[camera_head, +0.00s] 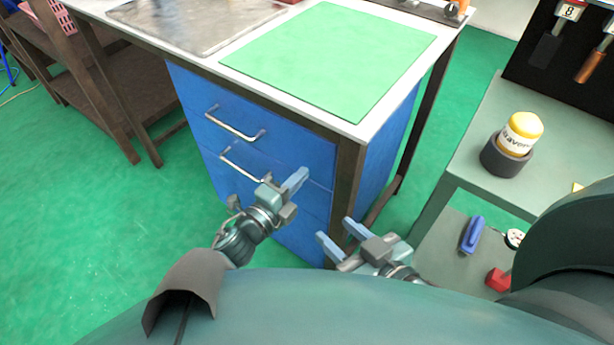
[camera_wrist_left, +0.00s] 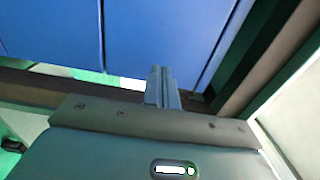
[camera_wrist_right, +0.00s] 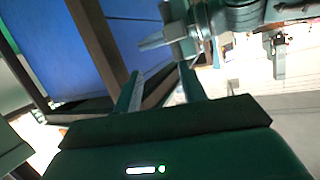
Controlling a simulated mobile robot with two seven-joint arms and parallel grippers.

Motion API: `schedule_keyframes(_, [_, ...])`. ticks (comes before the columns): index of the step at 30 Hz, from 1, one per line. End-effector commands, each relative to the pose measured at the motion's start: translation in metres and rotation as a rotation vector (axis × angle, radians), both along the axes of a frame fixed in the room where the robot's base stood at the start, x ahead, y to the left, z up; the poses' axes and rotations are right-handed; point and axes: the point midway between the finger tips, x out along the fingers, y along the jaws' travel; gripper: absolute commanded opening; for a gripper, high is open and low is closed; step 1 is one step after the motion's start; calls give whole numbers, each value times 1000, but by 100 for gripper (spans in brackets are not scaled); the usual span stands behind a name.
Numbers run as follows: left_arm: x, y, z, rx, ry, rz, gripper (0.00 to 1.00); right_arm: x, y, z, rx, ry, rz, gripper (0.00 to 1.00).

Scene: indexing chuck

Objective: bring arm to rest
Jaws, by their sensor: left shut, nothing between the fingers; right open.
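My left gripper (camera_head: 296,181) is in front of the blue drawers of the workbench in the head view. Its fingers are together with nothing between them; they also show closed in the left wrist view (camera_wrist_left: 163,86). My right gripper (camera_head: 337,236) is lower and to the right, near the bench's front leg. Its two fingers are apart and empty, as the right wrist view also shows (camera_wrist_right: 158,88). The left gripper also shows ahead of it in the right wrist view (camera_wrist_right: 165,38). Both grippers are clear of any object.
The workbench has blue drawers (camera_head: 228,157) with metal handles, a green mat (camera_head: 330,60) and a metal plate (camera_head: 195,22) on top. A grey-green cart (camera_head: 480,150) at right carries a yellow-capped bottle (camera_head: 519,134) in a dark holder. Green floor (camera_head: 90,230) is open at left.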

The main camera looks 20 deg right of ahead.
Motion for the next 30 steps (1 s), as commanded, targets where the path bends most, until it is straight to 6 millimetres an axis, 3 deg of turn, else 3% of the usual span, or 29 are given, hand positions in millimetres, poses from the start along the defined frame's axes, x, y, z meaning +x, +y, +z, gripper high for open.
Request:
schedule_keyframes(6, [-31,44,-1,3,3,0,0,1,5,0,10,23,3,41])
schedule_keyframes(12, [-51,72,-2,1,3,0,0,7,5,0,7,23,6,41])
schedule_keyframes(26, [-59,84,-1,-3,5,4,0,4,3,-4,-3,33,12,41])
schedule_keyframes(30, [-50,95,5,-46,94,110,0,5,3,-4,-1,32,11,41])
